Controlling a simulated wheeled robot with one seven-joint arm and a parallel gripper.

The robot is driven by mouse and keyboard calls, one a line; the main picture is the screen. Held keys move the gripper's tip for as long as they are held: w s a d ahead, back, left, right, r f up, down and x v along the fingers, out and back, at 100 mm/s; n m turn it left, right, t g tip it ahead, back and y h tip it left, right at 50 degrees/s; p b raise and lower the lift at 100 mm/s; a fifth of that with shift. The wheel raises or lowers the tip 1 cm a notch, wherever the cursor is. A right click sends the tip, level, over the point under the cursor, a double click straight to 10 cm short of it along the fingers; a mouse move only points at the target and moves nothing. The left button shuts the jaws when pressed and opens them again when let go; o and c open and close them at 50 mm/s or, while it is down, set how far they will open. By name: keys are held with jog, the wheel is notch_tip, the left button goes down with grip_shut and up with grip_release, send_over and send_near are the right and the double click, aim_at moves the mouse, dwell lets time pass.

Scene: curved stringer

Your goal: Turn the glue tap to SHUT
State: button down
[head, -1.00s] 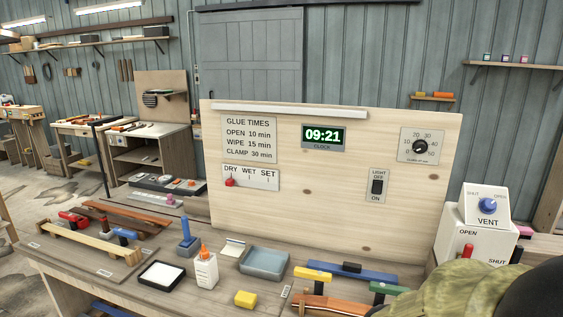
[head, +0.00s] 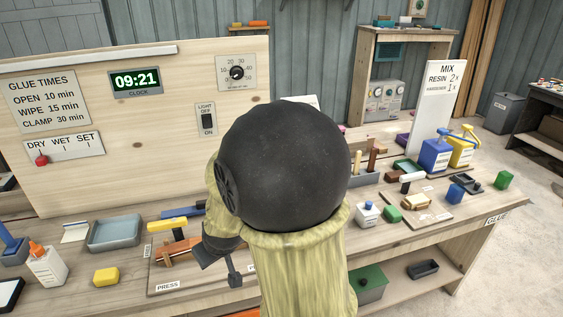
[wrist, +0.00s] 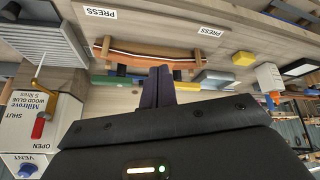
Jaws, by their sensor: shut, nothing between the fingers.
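The white glue container (wrist: 22,103), marked Milrove Wood Glue, stands at the left of the wrist view, which is upside down. Its red tap handle (wrist: 38,127) is close to the OPEN mark, with the SHUT mark off to the side. A brass-coloured spout piece (wrist: 38,75) shows beyond it. My gripper (wrist: 158,72) is shut and empty, apart from the tap and to its right in that view. In the head view my gripper (head: 235,280) is over the bench by the PRESS label. My arm hides the container and tap there.
A blue VENT knob (wrist: 28,167) is close to the tap. A curved wood strip (wrist: 150,55) lies in a press beyond my fingers. The board (head: 150,130) rises behind the bench.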

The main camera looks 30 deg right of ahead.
jog(key=w+d+n+t+h+b, duration=0.2)
jog(key=w+d+t+h, duration=0.3)
jog(key=w+d, duration=0.75)
jog(key=w+d+r+n+g+h+b, duration=0.1)
jog(key=w+d+r+g+h, duration=0.1)
jog(key=d+h, duration=0.6)
notch_tip(320, 180, up, 2)
jog(key=g+h, duration=0.1)
jog(key=h, duration=0.1)
jog(key=shift+w+r+n+h+b, duration=0.25)
jog(key=shift+w+n+h+b, duration=0.05)
jog(key=shift+w+n+b, duration=0.1)
jog(key=s+d+p+x, duration=0.1)
jog(key=s+p+x, duration=0.1)
jog(key=x, duration=1.1)
jog(key=shift+s, duration=0.25)
